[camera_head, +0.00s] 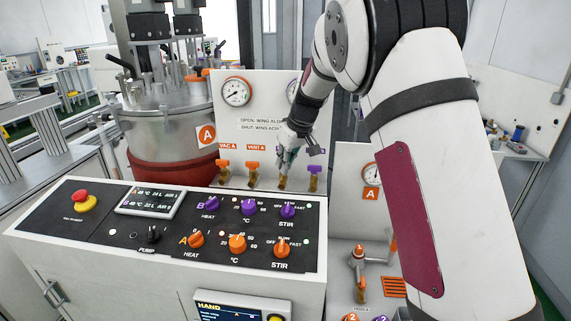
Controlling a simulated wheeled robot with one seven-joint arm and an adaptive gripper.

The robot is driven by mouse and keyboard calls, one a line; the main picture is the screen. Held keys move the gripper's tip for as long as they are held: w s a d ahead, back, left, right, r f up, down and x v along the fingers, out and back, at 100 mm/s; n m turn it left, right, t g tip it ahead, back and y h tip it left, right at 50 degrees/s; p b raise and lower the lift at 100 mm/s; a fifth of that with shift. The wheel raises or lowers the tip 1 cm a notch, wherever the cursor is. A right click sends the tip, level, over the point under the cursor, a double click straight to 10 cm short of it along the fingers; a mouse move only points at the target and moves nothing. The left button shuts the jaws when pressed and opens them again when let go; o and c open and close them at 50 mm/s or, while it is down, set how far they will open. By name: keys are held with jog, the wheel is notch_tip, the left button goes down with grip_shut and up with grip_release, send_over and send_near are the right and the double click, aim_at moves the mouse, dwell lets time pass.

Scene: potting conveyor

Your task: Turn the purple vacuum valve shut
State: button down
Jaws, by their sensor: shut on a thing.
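A row of small wing valves with brass bodies stands along the foot of the white gauge panel. The two left ones have orange wings, under the labels VAC A and VENT A. The third is the purple vacuum valve (282,184), judging by its place in the row; its brass body shows, but its wing and label are hidden by my gripper. My gripper (286,165) points down at this valve from above and is shut on its wing. The wing's exact angle cannot be seen.
A purple-winged valve (315,171) stands close on the right, and the orange VENT A valve (253,168) close on the left. The black control console (90,222) lies in front. A steel vessel (165,130) stands behind left. A pressure gauge (236,92) sits above.

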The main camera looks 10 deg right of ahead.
jog(key=n+b, duration=0.2)
jog(key=n+y+b, duration=0.1)
jog(key=shift+w+d+f+g+b, duration=0.2)
jog(key=shift+w+d+g+b, duration=0.1)
jog(key=shift+b, duration=0.1)
jog(key=shift+w+r+n+g+y+b, duration=0.1)
jog(key=shift+n+g+y+b, duration=0.2)
jog(key=shift+n+b, duration=0.6)
jog(key=shift+n+g+y+b, duration=0.25)
jog(key=shift+n+b, duration=0.2)
jog(key=shift+n, duration=0.85)
jog(key=c, duration=1.7)
grip_release()
jog(key=shift+d+r, duration=0.1)
jog(key=shift+r, duration=0.05)
jog(key=v, duration=1.1)
jog(key=shift+d+r, duration=0.2)
jog(key=shift+r, duration=0.15)
